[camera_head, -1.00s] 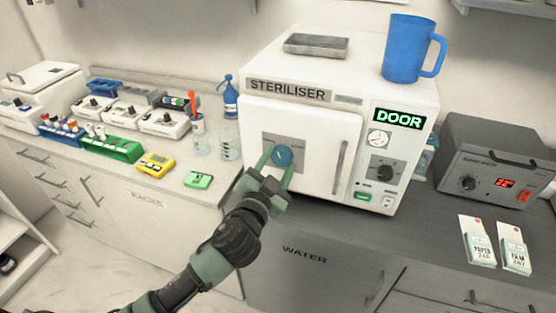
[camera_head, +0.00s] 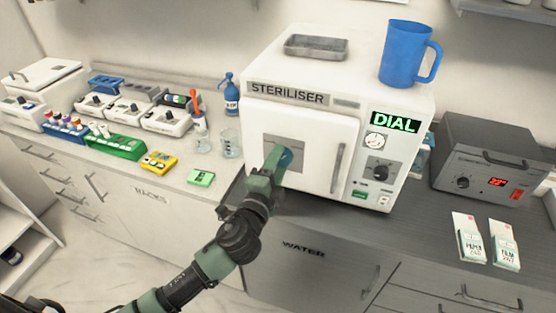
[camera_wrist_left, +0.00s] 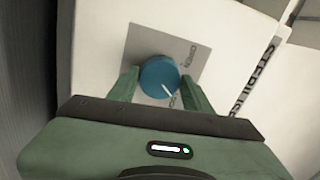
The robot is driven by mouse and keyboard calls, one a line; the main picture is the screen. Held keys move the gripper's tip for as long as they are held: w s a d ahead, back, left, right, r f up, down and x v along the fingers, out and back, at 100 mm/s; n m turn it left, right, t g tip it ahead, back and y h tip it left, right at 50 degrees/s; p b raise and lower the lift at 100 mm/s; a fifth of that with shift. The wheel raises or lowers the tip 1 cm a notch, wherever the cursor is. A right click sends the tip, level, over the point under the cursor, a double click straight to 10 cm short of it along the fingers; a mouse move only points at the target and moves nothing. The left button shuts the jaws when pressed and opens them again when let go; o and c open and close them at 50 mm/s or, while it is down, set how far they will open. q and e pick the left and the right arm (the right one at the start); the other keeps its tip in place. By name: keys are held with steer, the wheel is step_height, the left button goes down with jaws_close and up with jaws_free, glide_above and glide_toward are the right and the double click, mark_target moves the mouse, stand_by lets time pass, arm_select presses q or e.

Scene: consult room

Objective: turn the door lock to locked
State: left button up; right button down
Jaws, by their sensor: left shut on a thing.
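The steriliser (camera_head: 318,110) is a white box on the dark counter with its door (camera_head: 315,140) shut. The door lock is a round blue knob (camera_head: 286,158) on a grey plate (camera_head: 280,145) on that door. In the left wrist view the knob (camera_wrist_left: 160,77) has a white pointer line aimed down and right, toward small lettering at the plate's edge. My left gripper (camera_head: 279,157) is shut on the knob, a green finger on each side; it also shows in the left wrist view (camera_wrist_left: 158,85). The display (camera_head: 395,122) reads DIAL. My right gripper is not in view.
A blue jug (camera_head: 405,52) and a grey tray (camera_head: 316,47) stand on top of the steriliser. A grey bath unit (camera_head: 490,165) and two cartons (camera_head: 487,240) are to the right. Beakers (camera_head: 231,143), racks and small devices fill the left counter.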

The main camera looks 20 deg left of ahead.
arm_select(q)
steer(key=shift+m, duration=0.6)
steer(key=shift+f, duration=0.1)
steer(key=o, duration=1.4)
steer(key=s+b, duration=0.2)
steer(key=s, duration=0.5)
steer(key=shift+s+a, duration=0.1)
steer(key=shift+s, duration=0.3)
